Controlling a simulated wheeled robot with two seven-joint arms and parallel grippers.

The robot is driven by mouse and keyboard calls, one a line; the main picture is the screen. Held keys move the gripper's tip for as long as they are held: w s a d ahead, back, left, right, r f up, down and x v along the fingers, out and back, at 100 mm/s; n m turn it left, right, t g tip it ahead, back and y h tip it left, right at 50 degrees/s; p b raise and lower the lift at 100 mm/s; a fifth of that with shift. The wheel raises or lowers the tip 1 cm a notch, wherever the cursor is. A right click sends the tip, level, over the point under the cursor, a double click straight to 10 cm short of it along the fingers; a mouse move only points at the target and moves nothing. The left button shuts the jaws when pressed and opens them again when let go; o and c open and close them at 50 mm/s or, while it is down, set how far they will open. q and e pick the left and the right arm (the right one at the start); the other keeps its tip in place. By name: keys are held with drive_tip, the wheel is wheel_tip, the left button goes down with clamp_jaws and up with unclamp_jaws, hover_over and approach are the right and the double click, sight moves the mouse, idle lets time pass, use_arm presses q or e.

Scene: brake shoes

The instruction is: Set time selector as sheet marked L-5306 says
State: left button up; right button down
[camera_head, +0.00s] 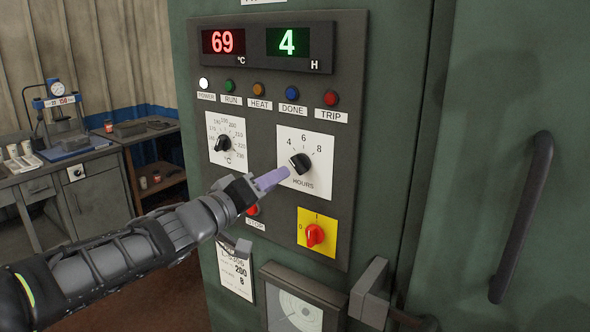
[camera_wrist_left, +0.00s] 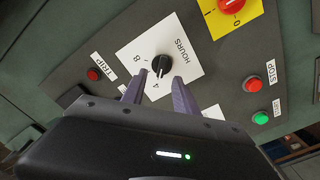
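The time selector is a black knob (camera_head: 300,163) on a white HOURS plate (camera_head: 318,183) marked 4, 6, 8. Its pointer is toward 4, and the green display (camera_head: 288,42) reads 4 H. The knob also shows in the left wrist view (camera_wrist_left: 161,66). My left gripper (camera_head: 284,174) is just in front of the plate at the knob. In the left wrist view its two purple fingers (camera_wrist_left: 158,90) are apart and empty, with the knob just beyond and between their tips. A sheet (camera_head: 236,278) marked L-5306, partly hidden at its top, reads 200 and 8. My right gripper is not in view.
A temperature knob (camera_head: 223,143) is left of the time selector. The red display (camera_head: 223,41) reads 69 °C. A red switch (camera_head: 315,235) on yellow sits below, and a red STOP button (camera_head: 252,210) is near my gripper. A dark door handle (camera_head: 520,215) stands out at right.

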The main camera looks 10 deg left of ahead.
sight(298, 167)
use_arm(q)
drive_tip(key=x, duration=0.8)
drive_tip(key=shift+s+d, duration=0.1)
drive_tip(key=shift+s, duration=0.1)
drive_tip(key=c, duration=0.7)
drive_tip(key=shift+r, duration=0.15)
clamp_jaws()
